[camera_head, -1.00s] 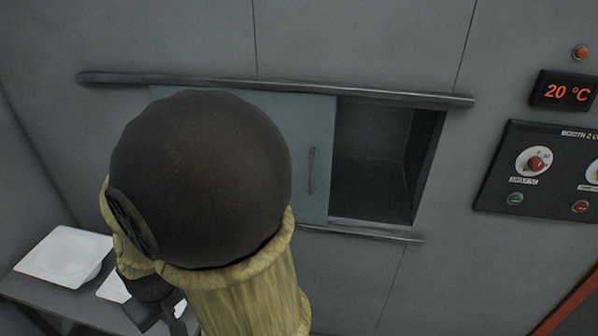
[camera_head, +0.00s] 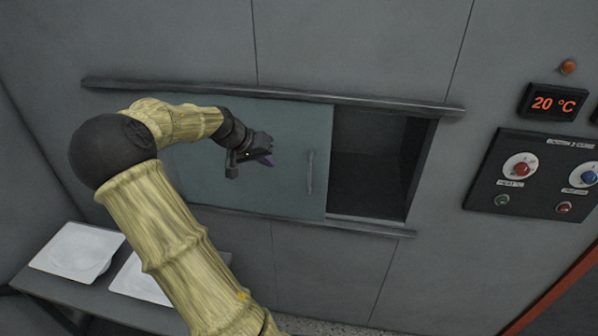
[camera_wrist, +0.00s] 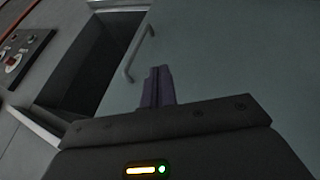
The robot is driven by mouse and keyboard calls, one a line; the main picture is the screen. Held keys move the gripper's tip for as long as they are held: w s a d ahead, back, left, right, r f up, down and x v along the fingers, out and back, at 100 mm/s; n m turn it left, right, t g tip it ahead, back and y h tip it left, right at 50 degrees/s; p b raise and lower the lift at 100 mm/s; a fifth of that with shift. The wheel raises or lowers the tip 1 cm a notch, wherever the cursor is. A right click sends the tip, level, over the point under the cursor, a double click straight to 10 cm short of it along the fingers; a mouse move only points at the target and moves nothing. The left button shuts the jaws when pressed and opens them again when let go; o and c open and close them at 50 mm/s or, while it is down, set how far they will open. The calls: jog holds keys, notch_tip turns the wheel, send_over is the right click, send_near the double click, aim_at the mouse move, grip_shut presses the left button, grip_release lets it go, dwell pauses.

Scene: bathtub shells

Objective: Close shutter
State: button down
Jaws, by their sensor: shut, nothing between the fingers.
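The shutter (camera_head: 290,140) is a grey-blue sliding panel between an upper and a lower rail. It stands to the left, and the dark opening (camera_head: 375,160) shows to its right. The vertical handle (camera_head: 310,172) is near the panel's right edge. My gripper (camera_head: 268,160) is in front of the panel, left of the handle and apart from it. In the wrist view, its purple fingers (camera_wrist: 158,85) are together with nothing between them. The handle (camera_wrist: 137,55) shows there just beyond and left of the fingertips, with the opening (camera_wrist: 95,60) further left.
The upper rail (camera_head: 270,95) and lower rail (camera_head: 370,227) stick out from the wall. A control panel (camera_head: 535,175) with knobs and a 20 °C display (camera_head: 553,103) are at the right. White shells (camera_head: 78,252) lie on a table at the lower left.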

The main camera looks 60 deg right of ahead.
jog(key=shift+f, duration=0.1)
jog(key=p, duration=0.3)
send_near(299, 175)
notch_tip(299, 175, down, 3)
jog(key=s+a, duration=0.1)
jog(key=s, duration=0.1)
jog(key=s+d+p, duration=0.2)
jog(key=shift+s+d+f, duration=0.15)
jog(key=shift+s+f, duration=0.1)
jog(key=shift+s, duration=0.1)
